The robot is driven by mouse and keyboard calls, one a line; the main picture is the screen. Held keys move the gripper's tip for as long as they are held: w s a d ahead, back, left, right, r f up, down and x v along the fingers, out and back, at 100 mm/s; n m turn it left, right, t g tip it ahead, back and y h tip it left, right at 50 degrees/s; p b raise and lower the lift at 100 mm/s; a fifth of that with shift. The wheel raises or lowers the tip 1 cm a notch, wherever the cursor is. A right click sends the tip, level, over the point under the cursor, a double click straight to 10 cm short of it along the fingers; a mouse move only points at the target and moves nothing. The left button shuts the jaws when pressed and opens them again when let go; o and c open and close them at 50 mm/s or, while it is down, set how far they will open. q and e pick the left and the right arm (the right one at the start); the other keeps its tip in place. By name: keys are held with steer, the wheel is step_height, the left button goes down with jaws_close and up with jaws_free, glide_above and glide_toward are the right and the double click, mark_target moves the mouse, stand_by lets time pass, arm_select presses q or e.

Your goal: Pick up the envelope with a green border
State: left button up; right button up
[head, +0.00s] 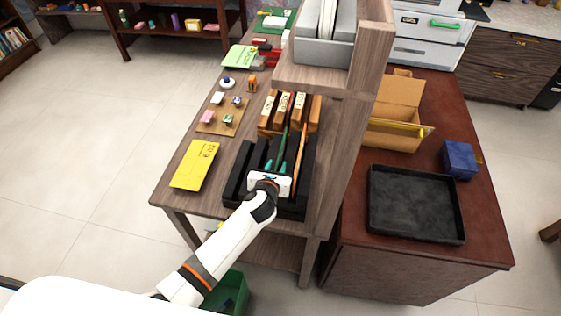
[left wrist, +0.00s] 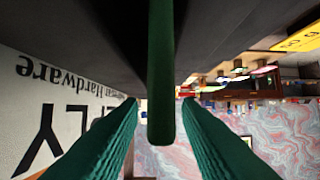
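A black slotted rack (head: 246,165) stands on the wooden desk, with thin upright items in it. One is a thin green-edged item (head: 284,139), seen nearly edge-on; it may be the envelope with a green border. My left gripper (head: 275,165) is over the rack at the near end of this item. In the left wrist view, its green fingers (left wrist: 160,100) are open, one on each side of a dark green upright edge (left wrist: 161,75). Gaps show on both sides of this edge. The item's faces are hidden. My right gripper is not in view.
A tan upright item (head: 300,150) is close on the right in the rack. Wooden-framed files (head: 289,106) stand behind. A tall wooden shelf side (head: 345,150) rises right of the rack. A yellow envelope (head: 195,165) lies left. A black tray (head: 415,205) sits on the right-hand desk.

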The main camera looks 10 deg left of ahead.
arm_select(q)
jaws_close()
stand_by(0.3)
